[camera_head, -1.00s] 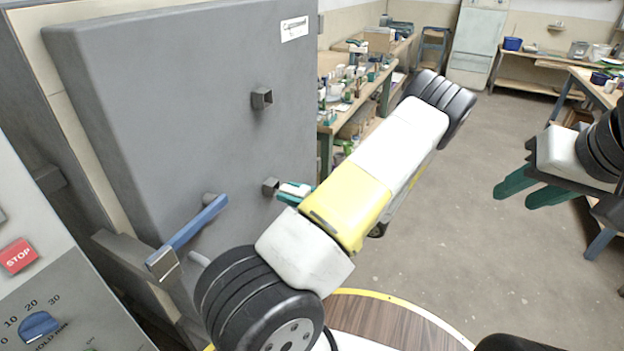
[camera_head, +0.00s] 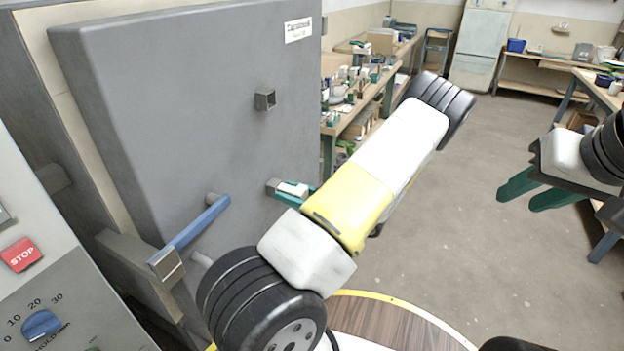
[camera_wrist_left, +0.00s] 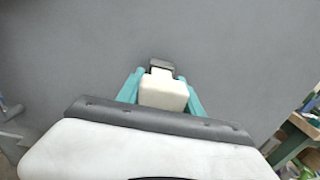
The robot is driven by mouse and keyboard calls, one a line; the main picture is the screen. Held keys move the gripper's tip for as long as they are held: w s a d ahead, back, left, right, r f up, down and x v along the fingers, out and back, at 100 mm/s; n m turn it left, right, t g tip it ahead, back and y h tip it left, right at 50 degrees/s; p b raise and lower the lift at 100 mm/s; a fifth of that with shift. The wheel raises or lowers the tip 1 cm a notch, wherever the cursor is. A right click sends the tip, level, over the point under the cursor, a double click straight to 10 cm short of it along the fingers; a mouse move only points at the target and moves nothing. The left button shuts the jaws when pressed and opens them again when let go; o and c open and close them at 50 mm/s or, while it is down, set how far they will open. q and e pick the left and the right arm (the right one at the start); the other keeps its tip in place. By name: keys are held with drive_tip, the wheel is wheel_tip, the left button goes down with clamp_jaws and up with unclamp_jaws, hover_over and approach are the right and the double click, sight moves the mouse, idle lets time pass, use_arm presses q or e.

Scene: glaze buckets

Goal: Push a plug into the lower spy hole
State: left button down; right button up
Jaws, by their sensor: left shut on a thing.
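A white plug (camera_head: 292,189) is held between the teal fingers of my left gripper (camera_head: 291,194). It also shows in the left wrist view (camera_wrist_left: 163,91), with a finger on each side. The lower spy hole (camera_head: 273,186) is a short square grey tube on the grey kiln door (camera_head: 190,120). In the left wrist view the tube (camera_wrist_left: 161,65) lies straight ahead of the plug. The plug's front is at the tube's mouth; I cannot tell whether it is inside. My right gripper (camera_head: 525,198) is open and empty at the right, away from the door.
The upper spy hole (camera_head: 265,100) is a similar tube above. A blue-handled latch (camera_head: 198,228) juts out left of the lower hole. A control panel (camera_head: 50,290) stands at the lower left. A cluttered workbench (camera_head: 350,100) stands behind the door's right edge.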

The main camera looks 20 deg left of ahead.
sight(305, 197)
use_arm(q)
drive_tip(key=shift+a, duration=0.4)
drive_tip(key=shift+w+a, duration=0.1)
drive_tip(key=shift+a, duration=0.9)
drive_tip(key=shift+a, duration=0.2)
drive_tip(key=shift+a, duration=0.25)
drive_tip(key=shift+c, duration=2.2)
unclamp_jaws()
drive_tip(key=shift+d, duration=0.15)
drive_tip(key=shift+s+d, duration=0.2)
drive_tip(key=shift+d, duration=2.15)
drive_tip(key=shift+s+d, duration=0.15)
drive_tip(key=shift+d, duration=2.15)
